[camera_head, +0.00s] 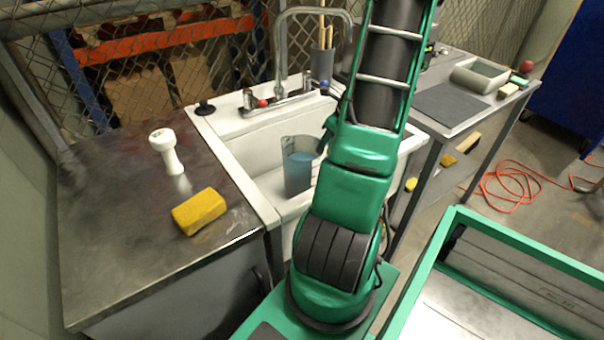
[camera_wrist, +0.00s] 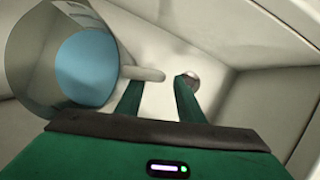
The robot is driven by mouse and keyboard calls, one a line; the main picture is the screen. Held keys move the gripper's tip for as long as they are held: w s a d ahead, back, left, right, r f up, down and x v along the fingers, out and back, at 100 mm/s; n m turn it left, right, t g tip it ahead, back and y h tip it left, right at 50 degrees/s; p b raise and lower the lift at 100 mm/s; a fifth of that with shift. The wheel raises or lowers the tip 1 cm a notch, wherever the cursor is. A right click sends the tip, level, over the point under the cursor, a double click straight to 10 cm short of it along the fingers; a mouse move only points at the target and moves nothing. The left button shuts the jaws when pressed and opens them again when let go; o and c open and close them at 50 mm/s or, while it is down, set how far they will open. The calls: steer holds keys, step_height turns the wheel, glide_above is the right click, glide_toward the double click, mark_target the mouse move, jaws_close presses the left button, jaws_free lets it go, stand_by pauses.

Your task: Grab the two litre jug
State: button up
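The two litre jug (camera_head: 298,170) is clear and holds blue liquid. It stands upright in the white sink in the head view. In the wrist view the jug (camera_wrist: 32,62) is at the left, with its mouth towards the camera and its handle (camera_wrist: 143,73) pointing right. My gripper (camera_wrist: 157,82) is open, one finger either side of the handle's outer end as seen in this view. Whether either finger touches the handle cannot be told. In the head view my arm hides most of the gripper and the jug's right side.
The sink (camera_head: 240,121) has a tall faucet (camera_head: 282,55) behind the jug. A metal counter (camera_head: 110,235) at the left bears a yellow sponge (camera_head: 199,211) and a white dumbbell-shaped object (camera_head: 168,152). A second table (camera_head: 440,128) stands at the right. Orange cable (camera_head: 515,180) lies on the floor.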

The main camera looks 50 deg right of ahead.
steer(key=shift+x, duration=2.15)
jaws_close()
steer(key=shift+w+r, duration=0.1)
